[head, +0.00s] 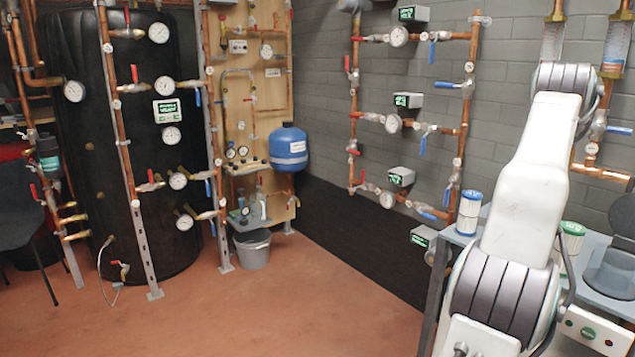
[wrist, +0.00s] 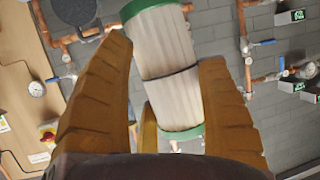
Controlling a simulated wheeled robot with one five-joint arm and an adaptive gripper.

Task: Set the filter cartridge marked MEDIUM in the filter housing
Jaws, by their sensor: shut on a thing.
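My gripper (wrist: 165,55) shows in the wrist view with its yellow-brown ribbed fingers shut on a filter cartridge (wrist: 168,60). This cartridge is pale and pleated, with green end caps and a dark band round its middle, and it is tilted. No marking on it can be read. In the head view my arm rises at the right and my gripper is not seen. A blue-capped cartridge (head: 469,212) stands on the grey table (head: 455,238), left of my arm. A green-topped cartridge (head: 573,235) stands right of my arm, partly hidden by it. I cannot surely identify the filter housing.
A dark object with a raised round part (head: 622,225) is at the table's right edge. Copper pipes with gauges and valves (head: 398,123) line the grey wall. A black tank (head: 150,120) stands at the left. The red floor (head: 300,310) ahead is clear.

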